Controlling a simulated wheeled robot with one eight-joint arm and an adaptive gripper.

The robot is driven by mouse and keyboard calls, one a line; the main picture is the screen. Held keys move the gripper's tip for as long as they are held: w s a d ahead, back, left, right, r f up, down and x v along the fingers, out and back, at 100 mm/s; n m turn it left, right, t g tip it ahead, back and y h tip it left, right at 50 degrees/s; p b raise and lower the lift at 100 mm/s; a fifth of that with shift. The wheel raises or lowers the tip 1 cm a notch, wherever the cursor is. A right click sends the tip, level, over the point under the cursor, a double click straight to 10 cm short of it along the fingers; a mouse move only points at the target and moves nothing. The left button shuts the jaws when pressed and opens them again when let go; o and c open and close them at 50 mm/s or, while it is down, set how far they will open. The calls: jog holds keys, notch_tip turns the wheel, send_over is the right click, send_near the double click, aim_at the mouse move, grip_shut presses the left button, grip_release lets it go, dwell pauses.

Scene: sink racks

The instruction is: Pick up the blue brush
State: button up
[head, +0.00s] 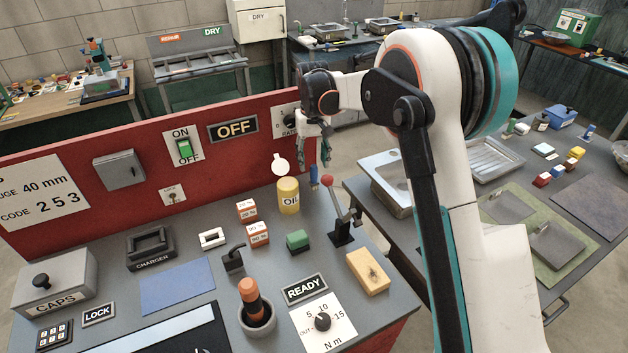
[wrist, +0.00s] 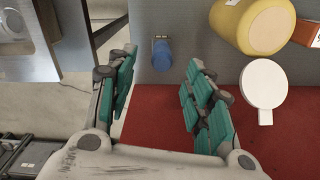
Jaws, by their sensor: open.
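The blue brush (wrist: 161,56) shows in the wrist view as a short blue shape near the grey bench's edge, beside the red panel. It lies beyond and between the spread fingers of my gripper (wrist: 160,95), apart from both. In the head view a blue piece of the brush (head: 314,175) shows just below my gripper (head: 317,153), right of the yellow oil can. My gripper is open and empty, with its fingers hanging down. The lower part of the brush is hard to make out in the head view.
A red-knobbed lever (head: 338,210) stands close in front. The red panel (head: 80,190) rises behind. A sink bench (head: 405,190) lies to the right across a gap.

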aim_at(314, 175)
jog(key=shift+s+d+f+b, duration=0.15)
jog(key=shift+f+b, duration=0.1)
jog(key=shift+f, duration=0.75)
jog(key=shift+s+a+f+b, duration=0.1)
jog(key=shift+s+f+b, duration=0.15)
jog(key=shift+f, duration=0.8)
jog(key=shift+s+d+f+b, duration=0.1)
jog(key=shift+f+b, duration=0.2)
jog(key=shift+f, duration=0.7)
grip_shut()
